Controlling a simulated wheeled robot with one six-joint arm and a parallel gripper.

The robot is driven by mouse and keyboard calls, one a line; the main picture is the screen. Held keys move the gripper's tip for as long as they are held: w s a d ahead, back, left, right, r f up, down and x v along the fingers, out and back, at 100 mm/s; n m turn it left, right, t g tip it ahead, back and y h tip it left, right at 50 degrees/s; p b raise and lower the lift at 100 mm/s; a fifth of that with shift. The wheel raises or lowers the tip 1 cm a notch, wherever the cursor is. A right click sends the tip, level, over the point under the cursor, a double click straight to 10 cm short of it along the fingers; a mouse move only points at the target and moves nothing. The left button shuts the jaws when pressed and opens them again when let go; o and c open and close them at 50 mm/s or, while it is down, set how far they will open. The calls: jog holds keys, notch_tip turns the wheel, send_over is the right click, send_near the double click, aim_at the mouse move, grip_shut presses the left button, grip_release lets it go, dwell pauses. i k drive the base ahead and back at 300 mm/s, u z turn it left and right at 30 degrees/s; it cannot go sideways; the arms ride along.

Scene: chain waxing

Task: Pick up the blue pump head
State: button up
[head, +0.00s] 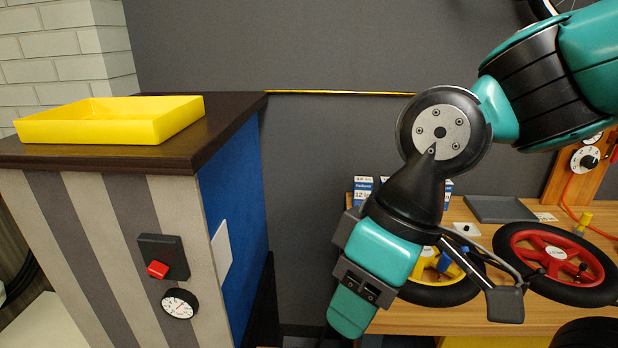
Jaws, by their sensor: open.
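A small blue piece (455,266), which may be the blue pump head, shows beside the yellow wheel hub at the right, partly behind my arm. It is too small and covered for me to tell its shape or what it rests on. My gripper (484,272) hangs at the end of my teal and black arm, above the wooden bench. A dark finger-like part with thin rods points down and right. The jaws are open and I see nothing held in them. Much of the gripper is hidden by the wrist.
A wooden bench (420,322) carries a yellow-hubbed wheel (428,293), a red wheel (527,239), a grey tray (497,209) and small blue-and-white boxes (363,187). At the left, a striped cabinet (92,240) bears a yellow tray (75,130). A gap separates cabinet and bench.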

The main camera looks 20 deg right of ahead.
aim_at(443, 263)
jog(key=k, duration=0.5)
jog(key=z, duration=0.25)
jog(key=i, duration=0.45)
jog(key=z, duration=0.6)
